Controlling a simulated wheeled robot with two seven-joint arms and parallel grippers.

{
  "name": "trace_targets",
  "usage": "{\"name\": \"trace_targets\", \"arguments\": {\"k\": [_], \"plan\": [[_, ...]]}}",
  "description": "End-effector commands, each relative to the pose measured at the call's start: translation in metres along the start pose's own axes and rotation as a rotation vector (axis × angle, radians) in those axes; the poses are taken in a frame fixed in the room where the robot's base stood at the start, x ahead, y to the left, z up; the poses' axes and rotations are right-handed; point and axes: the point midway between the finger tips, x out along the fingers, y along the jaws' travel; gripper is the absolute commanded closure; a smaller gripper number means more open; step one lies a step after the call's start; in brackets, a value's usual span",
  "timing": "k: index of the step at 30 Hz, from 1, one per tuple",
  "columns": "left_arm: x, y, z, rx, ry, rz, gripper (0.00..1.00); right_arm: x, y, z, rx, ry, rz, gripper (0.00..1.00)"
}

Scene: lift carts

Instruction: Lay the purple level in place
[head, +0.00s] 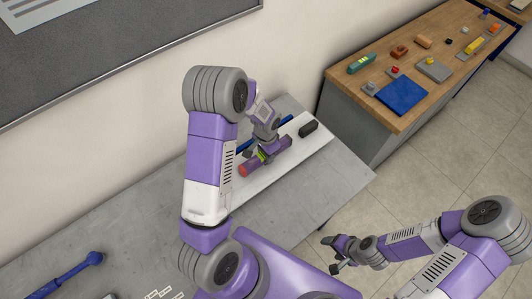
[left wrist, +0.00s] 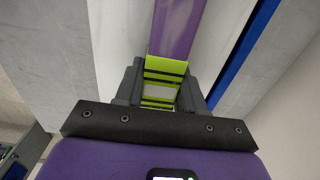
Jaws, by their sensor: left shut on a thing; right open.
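The purple level (head: 280,147) has a yellow-green middle section and a red end. It is over the white strip on the grey table, and I cannot tell whether it rests there or hangs just above. My left gripper (head: 261,153) is shut on the level around its yellow-green section. The left wrist view shows the level (left wrist: 174,28) running away from the camera between the fingers (left wrist: 160,92). My right gripper (head: 338,258) is open and empty, beyond the table's right end over the floor.
The white strip (head: 308,146) also carries a dark block (head: 308,129) at its far end. A blue bar (head: 286,120) lies along its back edge. A blue tool (head: 72,273) lies at the table's near left. A wooden-topped bench (head: 430,100) with several small items stands at the right.

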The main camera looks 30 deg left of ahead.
Motion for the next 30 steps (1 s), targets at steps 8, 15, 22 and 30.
{"name": "trace_targets", "arguments": {"k": [8, 15, 22, 30], "plan": [[0.000, 0.000, 0.000, 0.000, 0.001, 0.000, 1.00, 0.000, 0.000, 0.000, 0.000, 0.000, 0.000, 0.34], [0.004, 0.000, 0.000, 0.000, 0.001, 0.000, 1.00, 0.003, 0.001, 0.000, 0.000, 0.000, 0.000, 0.34], [0.009, 0.000, 0.000, 0.000, 0.001, 0.000, 1.00, 0.008, 0.003, 0.000, 0.000, 0.000, 0.000, 0.34], [0.013, 0.000, 0.000, 0.000, 0.001, 0.000, 0.60, 0.011, 0.004, -0.001, 0.000, 0.000, 0.000, 0.34]]}}
